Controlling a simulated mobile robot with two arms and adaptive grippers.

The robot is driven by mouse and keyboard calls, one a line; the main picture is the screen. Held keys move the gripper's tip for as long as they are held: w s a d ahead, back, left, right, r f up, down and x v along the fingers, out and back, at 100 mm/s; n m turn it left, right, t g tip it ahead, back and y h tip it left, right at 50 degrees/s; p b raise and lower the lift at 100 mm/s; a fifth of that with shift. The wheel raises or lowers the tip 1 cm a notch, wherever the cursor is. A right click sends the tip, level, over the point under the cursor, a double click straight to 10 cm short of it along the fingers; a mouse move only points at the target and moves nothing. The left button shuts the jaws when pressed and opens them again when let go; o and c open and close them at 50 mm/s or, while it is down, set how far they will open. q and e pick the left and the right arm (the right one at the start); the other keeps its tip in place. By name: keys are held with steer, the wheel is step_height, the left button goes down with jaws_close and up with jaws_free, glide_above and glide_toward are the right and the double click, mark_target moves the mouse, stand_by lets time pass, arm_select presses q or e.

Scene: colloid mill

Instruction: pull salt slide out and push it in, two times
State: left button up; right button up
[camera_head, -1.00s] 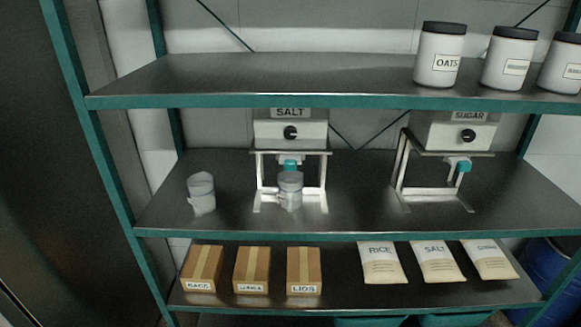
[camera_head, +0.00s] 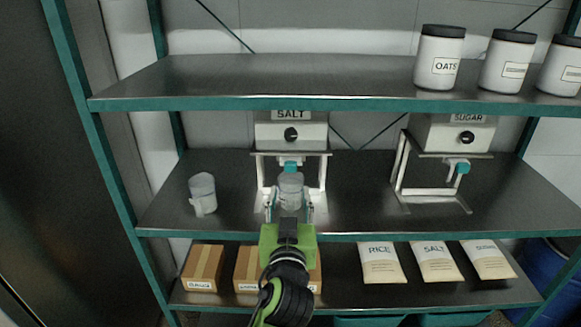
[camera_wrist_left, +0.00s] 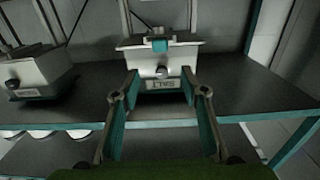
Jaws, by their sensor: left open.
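The salt dispenser (camera_head: 291,135) stands on the middle shelf, with a dark knob and a SALT label. Its teal slide (camera_head: 291,166) sits under the white body, just above a clear cup (camera_head: 290,188). The dispenser also shows upside down in the left wrist view (camera_wrist_left: 160,62), with the teal slide (camera_wrist_left: 160,45) there. My left gripper (camera_head: 290,207) is open, its fingers appearing to either side of the cup in the head view. In the left wrist view the open fingers (camera_wrist_left: 164,85) frame the dispenser with nothing between them. My right gripper is not in view.
A sugar dispenser (camera_head: 461,133) stands to the right and another cup (camera_head: 202,192) to the left. Jars (camera_head: 439,65) stand on the top shelf. Boxes (camera_head: 204,267) and bags (camera_head: 381,265) lie on the lower shelf. The middle shelf's front edge (camera_head: 400,237) is close to my arm.

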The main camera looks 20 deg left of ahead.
mark_target(290, 166)
arm_select(q)
steer(key=p+x, duration=0.3)
steer(key=x, duration=0.7)
steer(key=shift+w+a, duration=0.1)
steer(key=shift+w, duration=0.2)
steer(key=shift+w+a+f, duration=0.1)
steer(key=shift+w+a, duration=0.1)
steer(key=shift+w, duration=0.5)
jaws_close()
